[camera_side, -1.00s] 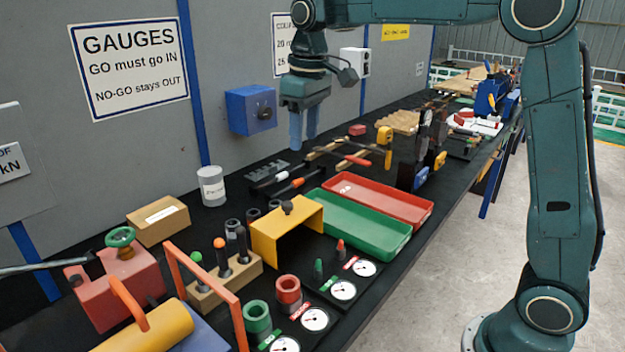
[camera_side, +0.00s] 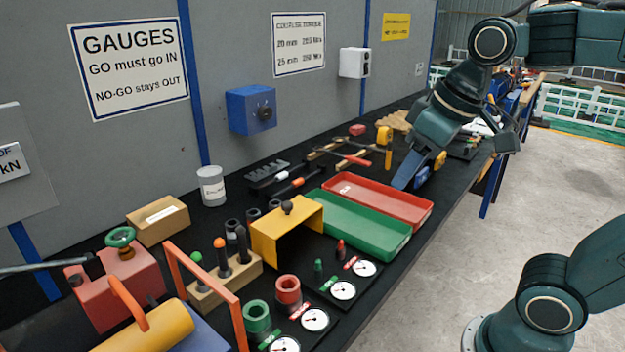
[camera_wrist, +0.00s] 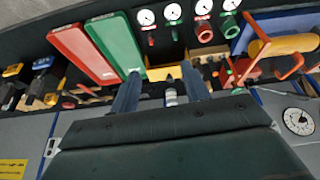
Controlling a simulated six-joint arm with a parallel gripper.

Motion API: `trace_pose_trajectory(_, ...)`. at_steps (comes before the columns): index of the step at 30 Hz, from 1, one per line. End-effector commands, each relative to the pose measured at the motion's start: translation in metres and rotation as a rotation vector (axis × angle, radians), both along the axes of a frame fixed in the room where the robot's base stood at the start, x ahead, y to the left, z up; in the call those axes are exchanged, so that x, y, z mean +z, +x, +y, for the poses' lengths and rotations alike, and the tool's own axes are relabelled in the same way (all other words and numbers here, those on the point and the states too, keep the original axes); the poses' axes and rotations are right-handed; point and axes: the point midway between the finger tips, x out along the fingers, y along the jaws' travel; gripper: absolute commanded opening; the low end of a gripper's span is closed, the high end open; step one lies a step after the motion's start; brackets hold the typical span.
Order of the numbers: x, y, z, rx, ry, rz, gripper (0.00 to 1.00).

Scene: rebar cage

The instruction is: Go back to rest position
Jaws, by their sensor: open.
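My gripper (camera_side: 406,170) is tilted down over the back right of the bench in the side view, beyond the red tray (camera_side: 395,200). In the wrist view my gripper (camera_wrist: 160,88) shows two blue fingers spread apart with nothing held between them. The red tray and the green tray (camera_side: 372,232) lie side by side and look empty. The fingertips look clear of the trays, though the exact gap to the bench cannot be told.
Tools (camera_side: 350,155) lie behind the trays.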

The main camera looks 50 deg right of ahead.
Motion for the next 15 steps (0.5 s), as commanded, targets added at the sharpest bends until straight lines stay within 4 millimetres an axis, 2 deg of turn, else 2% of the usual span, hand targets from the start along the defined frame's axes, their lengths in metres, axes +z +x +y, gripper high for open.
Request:
trace_pose_trajectory(1, -0.005, -0.011, 0.000, -0.007, 0.003, -0.017, 0.46)
trace_pose_trajectory(6, -0.023, -0.038, 0.000, -0.030, 0.013, -0.062, 0.46)
trace_pose_trajectory(10, -0.034, -0.050, 0.000, -0.040, 0.018, -0.084, 0.46)
trace_pose_trajectory(15, -0.039, -0.056, -0.001, -0.046, 0.021, -0.094, 0.46)
